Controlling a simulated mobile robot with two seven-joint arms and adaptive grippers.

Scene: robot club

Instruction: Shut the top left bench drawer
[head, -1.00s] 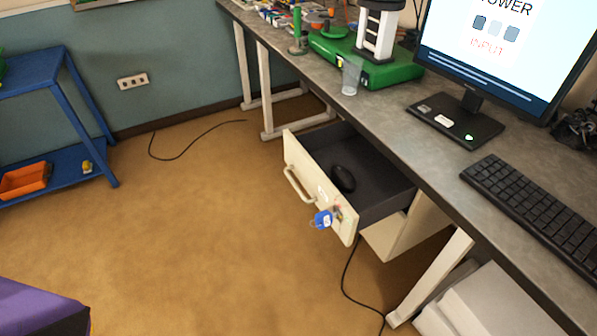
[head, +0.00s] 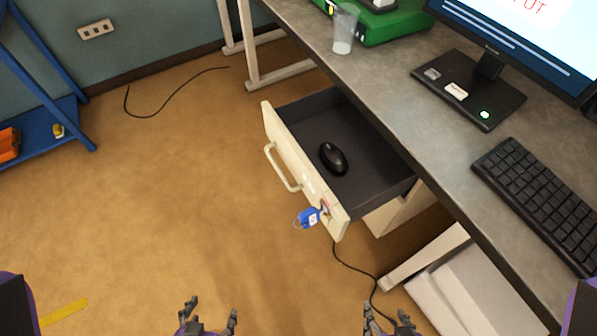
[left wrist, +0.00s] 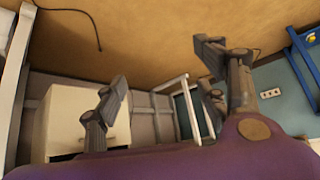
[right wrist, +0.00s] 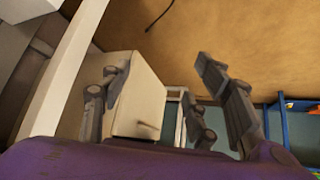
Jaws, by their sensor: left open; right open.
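The bench drawer (head: 300,170) stands pulled out from under the grey bench top. Its cream front has a bar handle (head: 281,168) and a key with a blue tag (head: 308,217) in the lock. A black mouse (head: 333,158) lies inside the drawer. My left gripper (head: 208,312) is open and empty at the bottom of the head view, below and left of the drawer, apart from it. My right gripper (head: 390,318) is open and empty at the bottom, below and right of the drawer front. Both also show open in the left wrist view (left wrist: 165,75) and right wrist view (right wrist: 165,80).
The bench top (head: 390,130) carries a keyboard (head: 540,195), a monitor stand (head: 468,90), a clear cup (head: 344,28) and a green device (head: 400,25). White bench legs and a black cable (head: 355,265) stand near the drawer.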

